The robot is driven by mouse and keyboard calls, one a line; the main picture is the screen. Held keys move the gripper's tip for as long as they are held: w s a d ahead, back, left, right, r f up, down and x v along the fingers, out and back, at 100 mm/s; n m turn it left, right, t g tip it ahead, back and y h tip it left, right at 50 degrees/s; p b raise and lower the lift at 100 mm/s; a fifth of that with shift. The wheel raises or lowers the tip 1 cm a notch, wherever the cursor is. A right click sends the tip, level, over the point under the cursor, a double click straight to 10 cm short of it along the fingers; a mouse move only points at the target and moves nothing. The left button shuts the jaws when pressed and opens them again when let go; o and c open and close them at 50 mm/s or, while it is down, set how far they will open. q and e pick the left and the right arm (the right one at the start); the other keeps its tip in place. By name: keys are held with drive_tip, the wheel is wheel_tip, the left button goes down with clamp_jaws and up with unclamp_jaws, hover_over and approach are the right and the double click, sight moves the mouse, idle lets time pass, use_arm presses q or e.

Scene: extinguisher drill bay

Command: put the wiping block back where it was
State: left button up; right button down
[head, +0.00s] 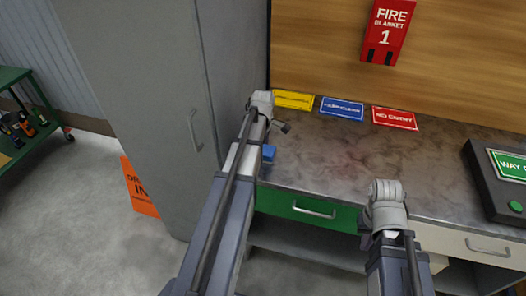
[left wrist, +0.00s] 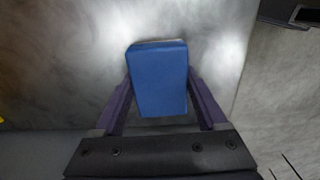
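The wiping block (left wrist: 160,80) is a blue block with a pale edge on its far side. In the left wrist view it sits between the two fingers of my left gripper (left wrist: 159,85), which press against its sides. In the head view a bit of the blue block (head: 268,153) shows beside my left forearm, near the counter's front left edge. The forearm hides the left fingers there. I cannot tell whether the block touches the counter. My right wrist (head: 387,200) is over the counter's front edge; its fingers are hidden.
The counter (head: 320,160) carries a yellow sign (head: 293,99), a blue sign (head: 342,108) and a red sign (head: 394,118) along the back. A dark box (head: 500,180) with a green button stands at the right. A tall grey cabinet (head: 150,90) borders the left. The counter's middle is clear.

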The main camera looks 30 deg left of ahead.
use_arm(q)
drive_tip(key=shift+o, duration=0.9)
drive_tip(key=shift+s+d+f, duration=0.1)
drive_tip(key=shift+s+d, duration=0.05)
drive_tip(key=shift+s, duration=0.05)
drive_tip(key=shift+w+r+p, duration=0.15)
drive_tip(key=shift+r+p, duration=0.55)
drive_tip(key=shift+p, duration=0.2)
wheel_tip(320, 180, up, 11)
drive_tip(key=p, duration=1.1)
drive_tip(key=s+d+m, duration=0.5)
drive_tip(key=d+m, duration=0.3)
drive_tip(key=d, duration=0.2)
drive_tip(key=s+d+m, duration=0.6)
drive_tip(key=d+m, duration=0.2)
drive_tip(key=d, duration=0.2)
drive_tip(key=s+d+m+y, duration=0.1)
drive_tip(key=s+d+m, duration=0.4)
drive_tip(key=d+m, duration=0.3)
drive_tip(key=shift+s+d+m, duration=0.2)
drive_tip(key=shift+d+m, duration=0.1)
drive_tip(key=shift+d, duration=0.8)
